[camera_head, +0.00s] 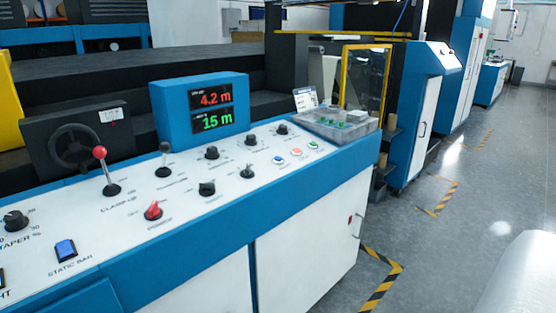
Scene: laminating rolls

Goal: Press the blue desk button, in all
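A small round blue button (279,160) sits on the white sloping top of the control desk (230,206), toward its right end. It is the leftmost in a short row with a red button (297,152) and a green button (313,145). A square blue rocker labelled STATIC BAR (65,249) is on the same desk at the lower left. My gripper is not in view, and nothing covers the round blue button.
Black knobs, a red knob (153,210) and a red-balled lever (100,153) rise from the desk. A blue display box (199,108) stands behind them. Grey floor (480,190) is open to the right.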

